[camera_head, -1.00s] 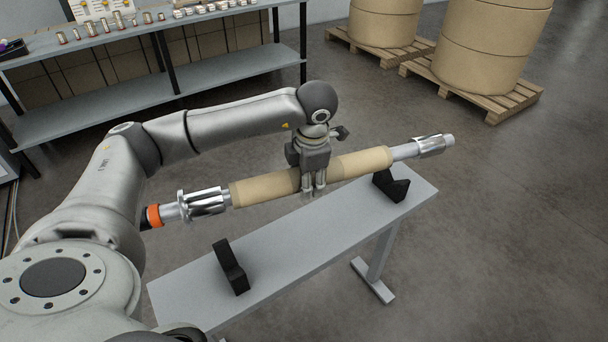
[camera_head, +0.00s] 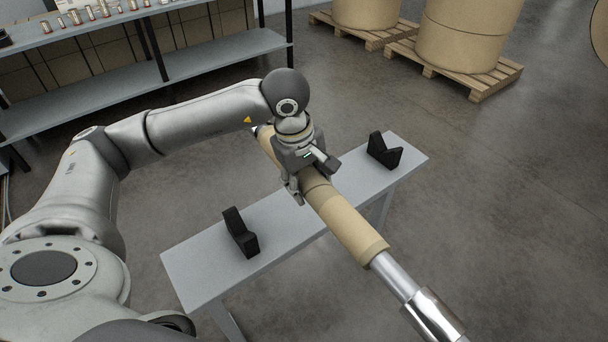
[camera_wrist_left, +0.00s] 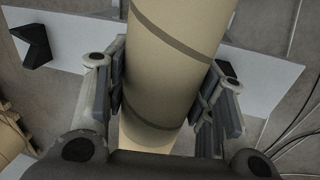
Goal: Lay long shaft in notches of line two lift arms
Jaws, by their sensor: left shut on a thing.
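The long shaft (camera_head: 395,279) is a silver bar with a tan cardboard core (camera_head: 348,225) around its middle and a shiny metal sleeve (camera_head: 433,316) near its close end. My left gripper (camera_head: 300,194) is shut around the core and holds it above a grey bench. The shaft points from upper left to lower right, across the bench. Its far end is mostly hidden behind my wrist, and its near end leaves the picture. In the left wrist view the core (camera_wrist_left: 178,75) lies between both fingers. I see no line two lift arms that I can identify. My right gripper is not in view.
Below the shaft, the grey bench (camera_head: 205,255) carries two black notched blocks (camera_head: 240,233) (camera_head: 384,150), both empty. A grey shelf (camera_head: 200,65) stands behind. Large kraft rolls on pallets (camera_head: 470,72) stand at the back right. The floor right of the bench is clear.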

